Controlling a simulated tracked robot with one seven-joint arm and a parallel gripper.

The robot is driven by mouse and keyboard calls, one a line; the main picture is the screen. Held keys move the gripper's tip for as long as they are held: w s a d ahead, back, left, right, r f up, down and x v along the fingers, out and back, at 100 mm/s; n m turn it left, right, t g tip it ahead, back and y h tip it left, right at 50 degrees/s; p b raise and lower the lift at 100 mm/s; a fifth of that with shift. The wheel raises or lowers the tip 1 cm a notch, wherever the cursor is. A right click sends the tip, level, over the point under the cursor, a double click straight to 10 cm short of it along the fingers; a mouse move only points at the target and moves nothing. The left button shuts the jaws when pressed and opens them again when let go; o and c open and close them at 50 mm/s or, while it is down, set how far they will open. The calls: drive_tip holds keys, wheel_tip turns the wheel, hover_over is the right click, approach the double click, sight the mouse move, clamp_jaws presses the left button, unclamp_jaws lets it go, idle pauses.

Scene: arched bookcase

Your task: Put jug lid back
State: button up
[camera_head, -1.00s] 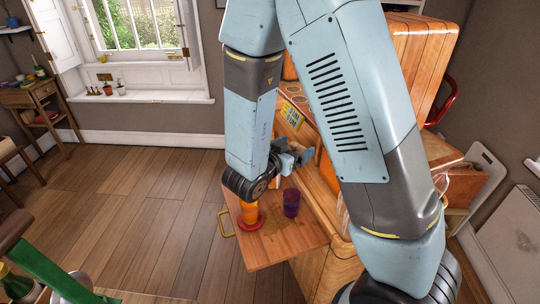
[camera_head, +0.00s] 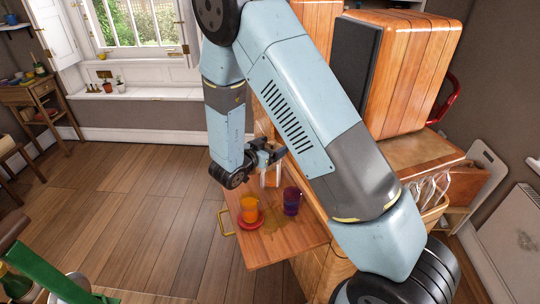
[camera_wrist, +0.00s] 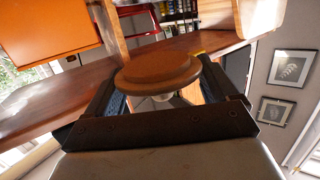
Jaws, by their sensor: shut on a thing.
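My gripper (camera_head: 266,157) is above the fold-down wooden leaf and is shut on a round wooden lid. In the wrist view the lid (camera_wrist: 157,70) sits between the two fingers, wooden top facing up, with a pale part below it. A pale, clear upright shape (camera_head: 271,178) shows below the gripper at the back of the leaf; it may be the jug, but it is too small and partly hidden to be sure. I cannot tell the gap between lid and jug.
An orange tumbler (camera_head: 249,209) and a purple tumbler (camera_head: 291,200) stand on the wooden leaf (camera_head: 284,246), near a red coaster (camera_head: 243,224). A brass handle (camera_head: 225,222) is on its left edge. The cabinet stands close behind to the right. Open floor lies left.

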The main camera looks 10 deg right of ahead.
drive_tip(key=shift+w+a+f, duration=0.25)
drive_tip(key=shift+w+f, duration=0.4)
drive_tip(key=shift+f, duration=1.6)
drive_tip(key=shift+f, duration=0.25)
drive_tip(key=o, duration=0.8)
drive_tip(key=v, duration=1.2)
drive_tip(key=shift+s+r, duration=0.1)
drive_tip(key=shift+r, duration=0.05)
